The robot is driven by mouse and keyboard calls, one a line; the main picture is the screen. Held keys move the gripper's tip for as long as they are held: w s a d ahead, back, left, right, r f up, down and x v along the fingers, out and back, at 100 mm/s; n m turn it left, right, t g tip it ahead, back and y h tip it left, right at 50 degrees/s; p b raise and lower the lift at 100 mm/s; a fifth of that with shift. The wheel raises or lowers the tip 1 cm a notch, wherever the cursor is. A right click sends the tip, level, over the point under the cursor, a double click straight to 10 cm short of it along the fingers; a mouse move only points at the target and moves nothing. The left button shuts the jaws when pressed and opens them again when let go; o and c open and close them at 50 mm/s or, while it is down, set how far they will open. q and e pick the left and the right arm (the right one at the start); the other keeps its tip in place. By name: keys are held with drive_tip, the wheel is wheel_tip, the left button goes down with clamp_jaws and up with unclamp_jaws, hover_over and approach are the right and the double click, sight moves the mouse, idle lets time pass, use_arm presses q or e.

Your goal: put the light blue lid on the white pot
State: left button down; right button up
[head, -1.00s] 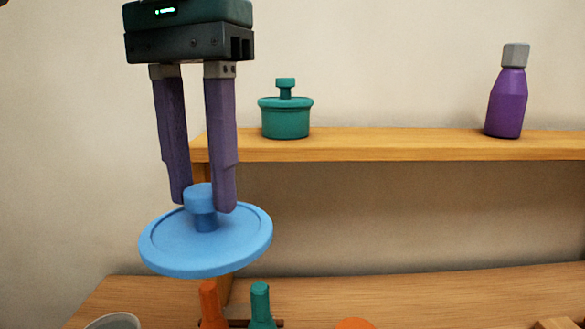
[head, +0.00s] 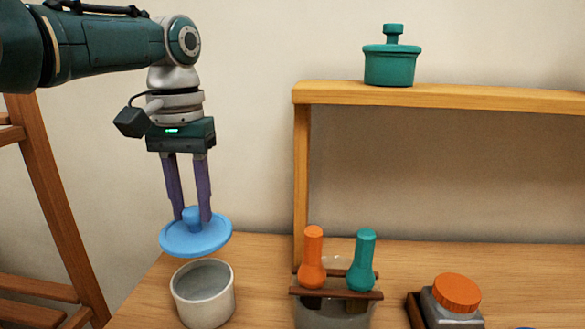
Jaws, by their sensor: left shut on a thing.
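The light blue lid (head: 196,238) hangs in the air in the head view, roughly level, with its knob between the purple fingers of my left gripper (head: 189,216). The left gripper is shut on the knob and points down. The white pot (head: 204,307) stands open on the table below the lid, a little to its right in the picture. The lid and the pot are apart, and the pot looks empty inside. My right gripper is not in view.
A shelf (head: 430,93) with a teal lidded pot (head: 391,66) stands at the back right. Orange (head: 312,258) and teal (head: 363,262) handled things rest in a rack right of the white pot. An orange-capped jar (head: 457,295) stands farther right. A wooden ladder-like frame (head: 55,205) is at left.

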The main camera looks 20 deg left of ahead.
sight(193, 229)
use_arm(q)
drive_tip(key=shift+a+f, duration=0.15)
drive_tip(key=shift+f, duration=0.35)
wheel_tip(193, 229, down, 5)
drive_tip(key=b, duration=0.6)
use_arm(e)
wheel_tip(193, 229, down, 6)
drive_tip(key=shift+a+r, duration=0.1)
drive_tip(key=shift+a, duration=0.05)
use_arm(q)
drive_tip(key=shift+f+b, duration=0.35)
drive_tip(key=shift+f, duration=0.3)
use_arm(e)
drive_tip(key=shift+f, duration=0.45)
use_arm(q)
drive_tip(key=shift+s+p, duration=0.1)
drive_tip(key=shift+p, duration=0.4)
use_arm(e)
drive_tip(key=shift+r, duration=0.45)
use_arm(q)
drive_tip(key=shift+f+b, duration=0.55)
drive_tip(key=shift+f, duration=0.1)
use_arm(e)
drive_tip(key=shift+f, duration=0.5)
use_arm(q)
unclamp_jaws()
drive_tip(key=shift+r, duration=0.2)
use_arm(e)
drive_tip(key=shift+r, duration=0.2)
